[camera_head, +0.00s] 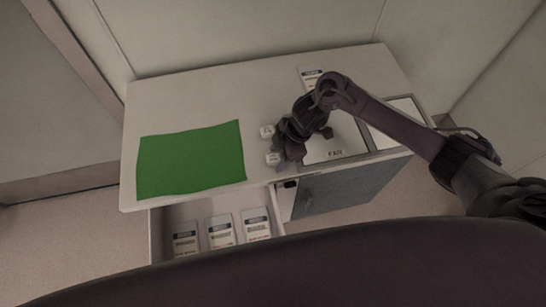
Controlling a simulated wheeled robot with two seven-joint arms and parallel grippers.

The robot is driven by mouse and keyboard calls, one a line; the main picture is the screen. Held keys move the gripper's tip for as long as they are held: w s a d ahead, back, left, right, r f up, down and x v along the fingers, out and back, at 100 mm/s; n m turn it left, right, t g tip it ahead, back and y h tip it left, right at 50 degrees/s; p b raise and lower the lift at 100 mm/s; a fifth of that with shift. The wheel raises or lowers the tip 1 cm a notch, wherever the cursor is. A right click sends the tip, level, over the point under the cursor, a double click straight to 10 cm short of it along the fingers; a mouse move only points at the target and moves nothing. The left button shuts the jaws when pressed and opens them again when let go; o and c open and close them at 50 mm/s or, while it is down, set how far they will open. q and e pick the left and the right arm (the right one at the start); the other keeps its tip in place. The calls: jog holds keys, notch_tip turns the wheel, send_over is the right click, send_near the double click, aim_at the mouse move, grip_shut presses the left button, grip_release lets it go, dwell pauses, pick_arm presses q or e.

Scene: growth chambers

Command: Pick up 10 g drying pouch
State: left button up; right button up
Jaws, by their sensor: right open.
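Two small white pieces with faint print lie on the white tabletop: one farther back (267,131) and one nearer the front edge (273,158). Their print is too small to read, so I cannot tell whether either is the 10 g drying pouch. My right gripper (284,148) is open, close to the right of both pieces, and seems to hold nothing. Its dark fingers are bunched in the view, and I cannot tell whether they touch the nearer piece. My left gripper is out of view.
A green mat (190,160) covers the table's left part. An open drawer (158,228) below holds three labelled white packets (221,231). Another packet (311,73) lies at the back. A framed panel marked "FAN" (335,154) is beneath my right arm. Bare tabletop lies behind the mat.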

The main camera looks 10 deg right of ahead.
jog(key=shift+c, duration=0.4)
jog(key=c, duration=1)
jog(key=shift+o, duration=0.2)
jog(key=shift+r, duration=0.1)
